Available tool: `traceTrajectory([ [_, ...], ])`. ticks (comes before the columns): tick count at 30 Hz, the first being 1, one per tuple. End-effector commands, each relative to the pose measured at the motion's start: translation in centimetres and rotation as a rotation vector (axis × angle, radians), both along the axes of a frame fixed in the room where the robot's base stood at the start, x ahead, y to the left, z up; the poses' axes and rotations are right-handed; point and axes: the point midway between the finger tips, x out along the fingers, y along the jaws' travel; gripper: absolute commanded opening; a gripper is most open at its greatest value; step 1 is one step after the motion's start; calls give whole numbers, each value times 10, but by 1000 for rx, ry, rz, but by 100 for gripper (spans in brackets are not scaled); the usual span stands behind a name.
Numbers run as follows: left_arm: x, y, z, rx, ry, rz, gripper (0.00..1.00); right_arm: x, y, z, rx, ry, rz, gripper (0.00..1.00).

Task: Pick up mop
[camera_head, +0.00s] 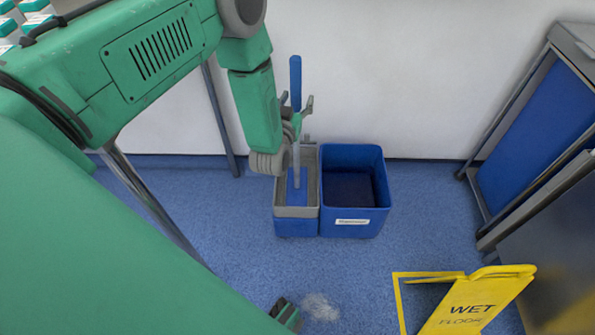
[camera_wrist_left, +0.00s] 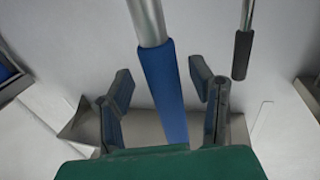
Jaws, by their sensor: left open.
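The mop has a blue grip (camera_head: 295,78) at the top and a grey metal shaft (camera_head: 297,165) below it. It stands upright in the grey-rimmed narrow part (camera_head: 297,212) of the bucket, beside the wider blue bucket (camera_head: 372,226). My left gripper (camera_head: 297,122) is at the mop's upper handle. In the left wrist view the blue grip (camera_wrist_left: 163,95) runs between the two open fingers of my left gripper (camera_wrist_left: 161,80), with visible room on both sides. Part of the handle is hidden by my left arm in the head view. My right gripper is not in view.
A yellow wet floor sign (camera_head: 480,297) stands at the lower right. A pale spill (camera_head: 320,306) lies on the blue floor (camera_head: 245,245). A white wall (camera_head: 420,85) is close behind the bucket. A metal-framed blue cart (camera_head: 535,135) stands at the right.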

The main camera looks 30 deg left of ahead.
Motion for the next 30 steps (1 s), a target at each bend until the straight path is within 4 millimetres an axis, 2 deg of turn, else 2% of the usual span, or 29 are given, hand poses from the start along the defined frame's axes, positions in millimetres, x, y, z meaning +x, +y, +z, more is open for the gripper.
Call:
traceTrajectory([
  [8, 4, 2, 0, 0, 1, 1, 49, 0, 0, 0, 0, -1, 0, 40],
  [12, 3, 2, 0, 0, 1, 1, 0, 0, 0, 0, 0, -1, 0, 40],
  [23, 4, 2, 4, 1, -3, 1, 0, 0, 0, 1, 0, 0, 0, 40],
  [26, 4, 2, 15, 0, -4, 1, 0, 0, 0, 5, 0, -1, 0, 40],
  [30, 4, 2, 42, 0, -5, 1, 0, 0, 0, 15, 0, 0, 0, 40],
])
